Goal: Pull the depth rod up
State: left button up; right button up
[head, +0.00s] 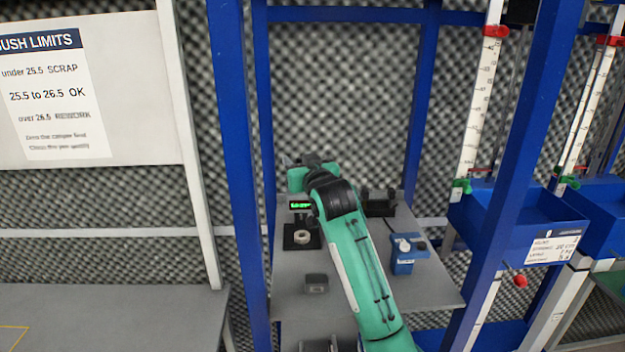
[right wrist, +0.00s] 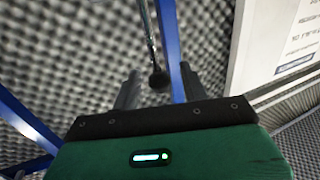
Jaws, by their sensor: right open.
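My right gripper (head: 289,161) is above the back of the grey shelf in the head view, with its green arm crossing the shelf. In the right wrist view the right gripper (right wrist: 160,88) is open, with two grey fingers apart. A thin rod (right wrist: 150,35) with a dark round knob (right wrist: 159,79) shows in the gap between the fingers. I cannot tell whether a finger touches it, or for sure that it is the depth rod. A dark gauge stand (head: 300,206) with a green display holds a pale ring (head: 302,237). My left gripper is not in view.
Blue posts (head: 236,150) frame the grey shelf (head: 350,290). A blue device (head: 402,262), a small grey block (head: 316,284) and a dark stand (head: 381,207) sit on it. A limits sign (head: 50,90) hangs at left. Blue bins (head: 515,225) with white scales stand at right.

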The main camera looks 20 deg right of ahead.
jog(key=s+b, duration=0.5)
jog(key=s, duration=0.7)
jog(key=shift+d, duration=0.2)
jog(key=shift+f, duration=0.1)
